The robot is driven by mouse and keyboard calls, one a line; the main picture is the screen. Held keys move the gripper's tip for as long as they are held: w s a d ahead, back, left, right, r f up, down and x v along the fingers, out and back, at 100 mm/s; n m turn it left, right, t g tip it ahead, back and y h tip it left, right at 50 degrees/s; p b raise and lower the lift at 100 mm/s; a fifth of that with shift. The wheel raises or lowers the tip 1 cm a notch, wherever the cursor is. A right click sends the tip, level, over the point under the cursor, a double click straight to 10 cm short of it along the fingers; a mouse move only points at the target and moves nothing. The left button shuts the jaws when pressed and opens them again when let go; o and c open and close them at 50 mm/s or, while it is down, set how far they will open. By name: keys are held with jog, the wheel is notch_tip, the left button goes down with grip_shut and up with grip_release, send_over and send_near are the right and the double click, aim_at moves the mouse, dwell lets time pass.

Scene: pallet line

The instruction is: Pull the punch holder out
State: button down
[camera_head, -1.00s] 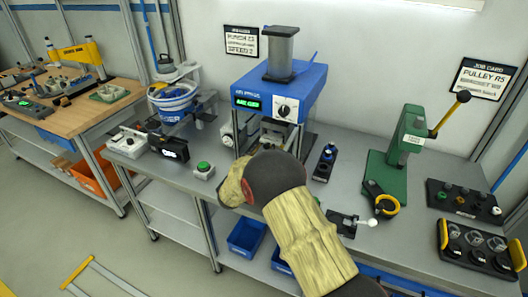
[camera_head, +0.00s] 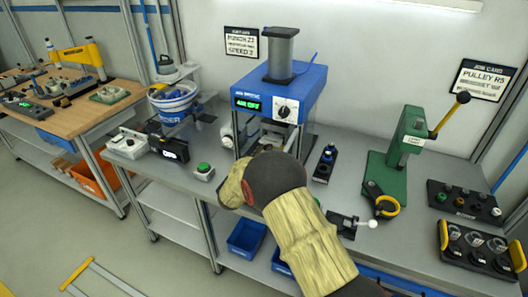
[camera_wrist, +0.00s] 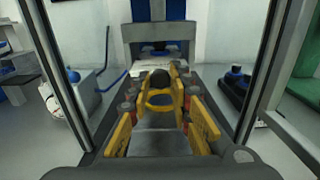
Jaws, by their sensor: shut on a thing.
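The blue press (camera_head: 280,92) stands on the grey bench, and its display reads green text that looks like "AIR OFF". In the wrist view I look into the press opening between its upright posts. The yellow fingers of my gripper (camera_wrist: 160,97) reach into it and are closed around a dark round knob (camera_wrist: 160,79), which I take to be the punch holder's handle. A pale plate lies behind the knob. The rest of the holder is hidden or cannot be told apart. In the head view my arm hides the gripper and the holder.
A green lever press (camera_head: 404,150) stands to the right. A small box with a green button (camera_head: 203,170) and a blue-white bucket (camera_head: 172,102) are to the left. A dark stand with blue knobs (camera_head: 325,163) is close to the press's right side.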

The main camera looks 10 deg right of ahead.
dwell(0.4)
jog(key=p+v, duration=0.4)
jog(key=v, duration=1.7)
jog(key=shift+s+a, duration=0.1)
jog(key=c, duration=2.1)
grip_release()
jog(key=shift+o, duration=1.4)
jog(key=shift+s+a, duration=0.15)
jog(key=shift+o, duration=0.9)
